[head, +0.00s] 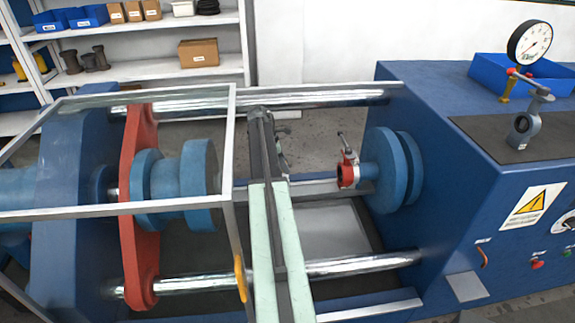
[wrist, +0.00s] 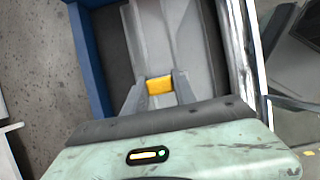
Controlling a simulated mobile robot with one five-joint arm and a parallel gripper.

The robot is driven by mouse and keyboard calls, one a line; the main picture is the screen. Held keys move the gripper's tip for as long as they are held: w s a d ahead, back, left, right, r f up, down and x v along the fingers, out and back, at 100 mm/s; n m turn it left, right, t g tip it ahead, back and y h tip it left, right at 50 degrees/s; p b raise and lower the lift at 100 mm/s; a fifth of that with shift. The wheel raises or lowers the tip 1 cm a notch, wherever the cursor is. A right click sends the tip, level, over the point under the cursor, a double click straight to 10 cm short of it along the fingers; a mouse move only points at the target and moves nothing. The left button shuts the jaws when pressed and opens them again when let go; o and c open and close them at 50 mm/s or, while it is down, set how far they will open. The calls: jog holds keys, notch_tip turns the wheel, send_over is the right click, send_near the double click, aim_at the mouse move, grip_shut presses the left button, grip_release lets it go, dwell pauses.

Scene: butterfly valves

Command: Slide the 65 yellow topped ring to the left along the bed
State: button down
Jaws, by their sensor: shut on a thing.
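My gripper (wrist: 159,80) shows in the wrist view with its two grey fingers on either side of a small yellow block-like top (wrist: 159,86), shut on it. The ring under this yellow top cannot be made out, and no number is readable. A grey trough-like bed (wrist: 172,35) runs beyond the fingers, with a dark strip and a blue wall at its left. In the head view my arm crosses the middle of the machine, and its fingers and the yellow top cannot be made out there.
A red-rimmed valve (head: 347,173) with a small handle sits by the right blue flange (head: 385,168). Left are a blue flanged spool (head: 200,168), a red plate (head: 137,220) and a clear guard frame (head: 236,150) with a yellow handle (head: 240,277). Chrome bars (head: 350,265) run lengthwise.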

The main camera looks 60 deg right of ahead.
jog(key=shift+w+a, duration=0.8)
jog(key=shift+w, duration=0.15)
jog(key=c, duration=0.9)
grip_release()
jog(key=shift+r, duration=0.1)
notch_tip(320, 180, up, 4)
jog(key=p, duration=0.5)
jog(key=s+a, duration=0.3)
jog(key=a, duration=0.1)
jog(key=s+a, duration=0.3)
jog(key=a, duration=0.1)
jog(key=s+a, duration=0.4)
jog(key=shift+a+r, duration=0.3)
jog(key=shift+r, duration=0.1)
